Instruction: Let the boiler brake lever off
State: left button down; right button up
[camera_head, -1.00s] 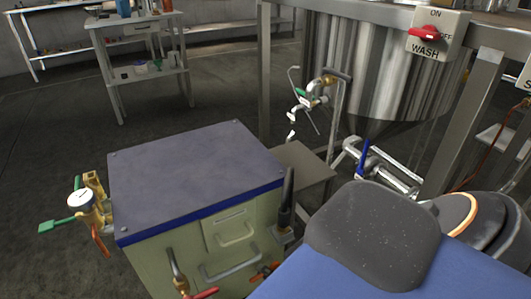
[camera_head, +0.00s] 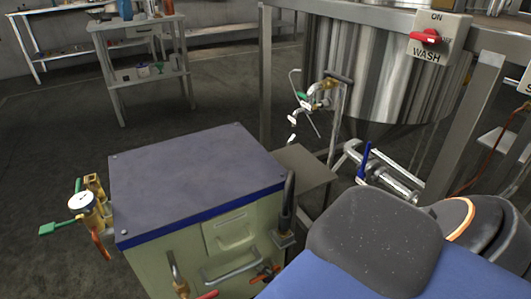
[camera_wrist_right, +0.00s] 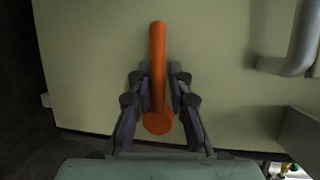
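The boiler (camera_head: 195,180) is a pale green box with a blue-grey top, at the lower left of the head view. In the right wrist view an orange lever (camera_wrist_right: 157,60) stands out from a pale green panel, its rounded end towards the camera; I take it as the brake lever. My right gripper (camera_wrist_right: 159,85) has one dark finger on each side of the lever, close against it, and looks shut on it. In the head view my own blue and grey parts cover the lower right, and I cannot make out the lever surely. My left gripper is not in view.
A pressure gauge (camera_head: 81,202) with a green-handled valve (camera_head: 58,228) juts from the boiler's left side. Grey drawer handles (camera_head: 233,268) are on its front. A steel tank (camera_head: 375,75) with a WASH switch (camera_head: 430,37) stands behind.

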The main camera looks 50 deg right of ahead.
jog(key=o, duration=0.3)
jog(key=shift+o, duration=0.2)
jog(key=shift+s, duration=0.15)
jog(key=s+d+r, duration=0.1)
jog(key=s+r, duration=0.1)
jog(key=s, duration=0.9)
jog(key=shift+s, duration=0.35)
